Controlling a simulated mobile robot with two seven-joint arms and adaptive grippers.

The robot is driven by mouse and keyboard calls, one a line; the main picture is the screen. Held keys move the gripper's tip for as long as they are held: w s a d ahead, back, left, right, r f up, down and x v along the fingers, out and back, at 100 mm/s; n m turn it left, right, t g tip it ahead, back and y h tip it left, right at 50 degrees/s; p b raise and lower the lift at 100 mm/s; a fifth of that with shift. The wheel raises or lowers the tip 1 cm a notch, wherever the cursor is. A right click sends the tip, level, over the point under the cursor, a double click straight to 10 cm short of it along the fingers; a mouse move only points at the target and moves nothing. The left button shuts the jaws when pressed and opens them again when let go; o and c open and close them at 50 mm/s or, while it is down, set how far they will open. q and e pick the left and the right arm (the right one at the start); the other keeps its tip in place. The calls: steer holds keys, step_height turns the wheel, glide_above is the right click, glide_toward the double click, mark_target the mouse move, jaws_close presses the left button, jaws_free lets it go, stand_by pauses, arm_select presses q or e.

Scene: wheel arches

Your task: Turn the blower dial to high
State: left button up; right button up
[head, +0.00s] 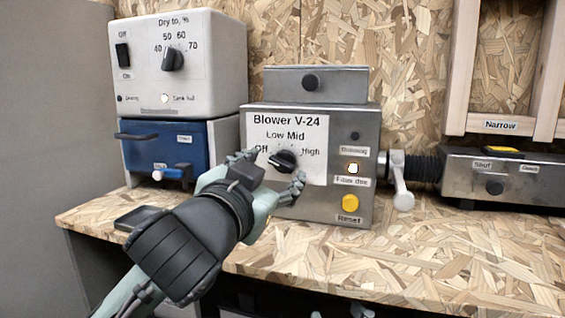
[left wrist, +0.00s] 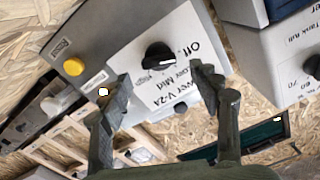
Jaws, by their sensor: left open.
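The blower box (head: 360,125) is a grey metal unit on the bench, with a white panel marked Off, Low, Mid and High. The black blower dial (head: 283,161) is in the lower middle of that panel; which mark it points to is hard to read. My left gripper (head: 271,171) is open in front of the panel, with one fingertip on each side of the dial. In the left wrist view, the dial (left wrist: 158,55) shows beyond and between the open fingers (left wrist: 164,84), with nothing held. Contact with the dial cannot be made out. My right gripper is not in view.
A yellow Reset button (head: 350,203) and a lit lamp (head: 353,168) are right of the panel. A white dryer unit (head: 220,70) on a blue box (head: 160,140) stands at left. A lever (head: 402,195) and hose are at right. The bench front (head: 440,270) is clear.

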mark_target(281, 162)
arm_select(q)
steer(key=shift+x, duration=2.2)
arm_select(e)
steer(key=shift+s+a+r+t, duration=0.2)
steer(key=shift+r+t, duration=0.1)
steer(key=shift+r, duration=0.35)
arm_select(q)
steer(key=shift+c, duration=0.6)
steer(key=c, duration=1)
